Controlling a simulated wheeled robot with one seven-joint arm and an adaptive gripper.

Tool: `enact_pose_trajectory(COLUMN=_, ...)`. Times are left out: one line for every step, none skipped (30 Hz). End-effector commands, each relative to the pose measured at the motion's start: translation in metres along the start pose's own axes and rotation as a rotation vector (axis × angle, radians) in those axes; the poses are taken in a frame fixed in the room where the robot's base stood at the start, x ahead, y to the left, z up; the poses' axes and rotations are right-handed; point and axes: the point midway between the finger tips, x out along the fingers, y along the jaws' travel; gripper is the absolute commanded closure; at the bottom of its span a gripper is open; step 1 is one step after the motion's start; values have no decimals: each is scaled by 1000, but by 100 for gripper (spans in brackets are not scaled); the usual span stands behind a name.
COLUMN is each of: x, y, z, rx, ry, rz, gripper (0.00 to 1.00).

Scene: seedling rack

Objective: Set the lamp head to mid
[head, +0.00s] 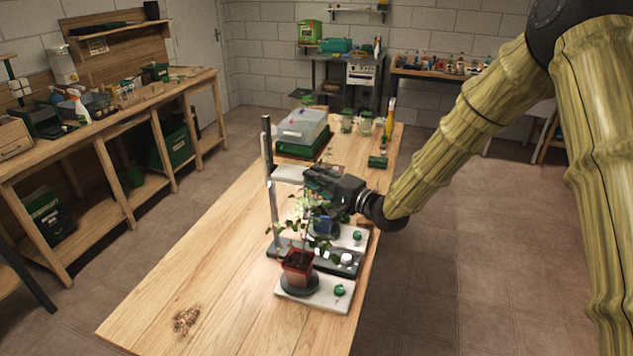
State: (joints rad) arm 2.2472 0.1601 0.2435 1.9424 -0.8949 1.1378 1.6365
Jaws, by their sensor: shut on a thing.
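The lamp head (289,173) is a pale flat slab, held out to the right from an upright post (272,205) that is dark at its top and grey lower down. The slab is below the post's top, with bare post above and below it. My gripper (314,180) is shut on the right end of the lamp head; its fingertips are small and partly merge with the slab. Below stands a seedling in a red-brown pot (298,267) on a dark round saucer. A blue pot (325,226) with leaves is behind it, partly hidden. Bright light falls on the leaves under the head.
Pale plates with green knobs (339,290) and a dark base with a white knob (346,257) lie under the pots. A clear-lidded green propagator (302,128) and jars (366,122) stand behind. The wooden table (215,280) is clear at front left, except for spilled soil (186,320).

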Motion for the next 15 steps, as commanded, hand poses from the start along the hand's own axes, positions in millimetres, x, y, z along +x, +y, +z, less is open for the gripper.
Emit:
enact_pose_trajectory(x=0, y=-16, z=-2, rx=-1, ry=2, rz=-6, gripper=100)
enact_pose_trajectory(x=0, y=-21, z=-2, rx=-2, ry=2, rz=-6, gripper=100)
enact_pose_trajectory(x=0, y=-28, z=-2, rx=-2, ry=2, rz=-7, gripper=100)
enact_pose_trajectory(x=0, y=-32, z=-2, rx=-2, ry=2, rz=-7, gripper=100)
enact_pose_trajectory(x=0, y=-36, z=-1, rx=-3, ry=1, rz=-6, gripper=100)
enact_pose_trajectory(x=0, y=-40, z=-1, rx=-3, ry=1, rz=-6, gripper=100)
enact_pose_trajectory(x=0, y=-42, z=-1, rx=-2, ry=1, rz=-6, gripper=100)
enact_pose_trajectory(x=0, y=-43, z=-1, rx=-2, ry=1, rz=-5, gripper=100)
enact_pose_trajectory(x=0, y=-45, z=-1, rx=-2, ry=1, rz=-4, gripper=100)
enact_pose_trajectory(x=0, y=-45, z=-1, rx=-2, ry=1, rz=-4, gripper=100)
enact_pose_trajectory(x=0, y=-45, z=-1, rx=-2, ry=1, rz=-3, gripper=100)
enact_pose_trajectory(x=0, y=-45, z=-1, rx=-2, ry=1, rz=-3, gripper=100)
enact_pose_trajectory(x=0, y=-45, z=-1, rx=-2, ry=1, rz=-3, gripper=100)
enact_pose_trajectory(x=0, y=-45, z=-1, rx=-2, ry=1, rz=-3, gripper=100)
enact_pose_trajectory(x=0, y=-45, z=-1, rx=-2, ry=1, rz=-3, gripper=100)
